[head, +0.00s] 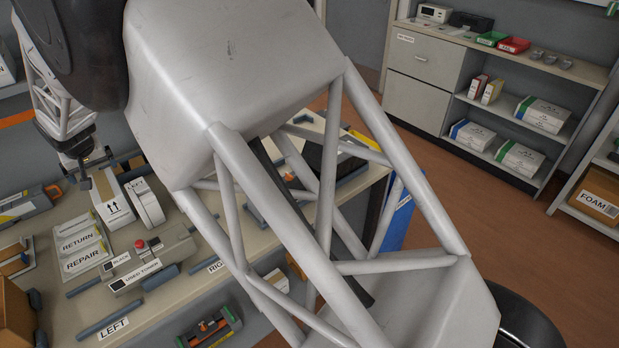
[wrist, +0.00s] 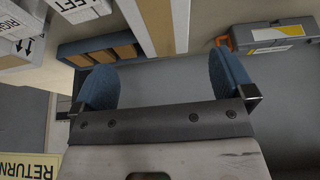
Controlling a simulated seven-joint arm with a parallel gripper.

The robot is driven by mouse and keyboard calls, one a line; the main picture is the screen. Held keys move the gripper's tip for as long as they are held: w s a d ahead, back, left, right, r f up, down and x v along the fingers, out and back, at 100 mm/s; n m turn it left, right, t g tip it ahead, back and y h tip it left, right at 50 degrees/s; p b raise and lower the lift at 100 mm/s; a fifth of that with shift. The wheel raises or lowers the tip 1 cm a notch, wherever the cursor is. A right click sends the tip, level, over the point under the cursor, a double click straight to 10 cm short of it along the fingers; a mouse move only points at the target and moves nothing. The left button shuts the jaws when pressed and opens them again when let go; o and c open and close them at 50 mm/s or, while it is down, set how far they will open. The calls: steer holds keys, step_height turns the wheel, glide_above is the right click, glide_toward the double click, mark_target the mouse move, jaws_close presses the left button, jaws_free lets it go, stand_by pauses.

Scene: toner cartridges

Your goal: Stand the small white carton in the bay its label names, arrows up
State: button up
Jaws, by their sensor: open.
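A small white carton (head: 114,212) with a brown tape strip on top stands on the bench at the left in the head view. Black arrows on its near face point up. My gripper (head: 88,172) is open close beside the carton's top. In the wrist view my gripper (wrist: 163,85) has its two blue pads wide apart with nothing between them. A brown strip with pale edges (wrist: 158,25) lies just beyond the pads, probably the carton. Bay labels LEFT (head: 114,328) and RIGHT, partly hidden by my arm (head: 214,267), mark the bench's front edge.
RETURN and REPAIR trays (head: 80,250) and a grey device with a red button (head: 150,248) lie nearer. A grey cartridge with a yellow label (wrist: 275,35) lies past the pads. Blue-grey rails (head: 96,328) edge the bays.

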steer(key=w+d+r+m, duration=0.15)
steer(key=d+r, duration=0.35)
steer(key=d, duration=0.7)
steer(key=w+d+r+m+h, duration=0.1)
steer(key=w+d+r, duration=0.25)
steer(key=d, duration=0.85)
steer(key=w+d+r+m, duration=0.15)
steer(key=d+r, duration=0.35)
steer(key=d, duration=0.8)
steer(key=s+d+r+m+h, duration=0.1)
steer(key=s+d, duration=0.4)
steer(key=d, duration=0.6)
steer(key=s+d+r+m, duration=0.1)
steer(key=s+d, duration=0.3)
steer(key=d, duration=0.6)
steer(key=s+d+r+m+h, duration=0.1)
steer(key=s+d, duration=0.4)
steer(key=d, duration=0.6)
steer(key=s+d+f+m, duration=0.1)
steer(key=s+d+f, duration=0.1)
steer(key=s+d, duration=0.4)
steer(key=s+d+f+m, duration=0.1)
steer(key=s+d+f, duration=0.1)
steer(key=s+d, duration=0.4)
steer(key=s, duration=0.4)
steer(key=shift+s+f+g, duration=0.25)
steer(key=shift+s+g, duration=0.05)
steer(key=shift+s, duration=0.05)
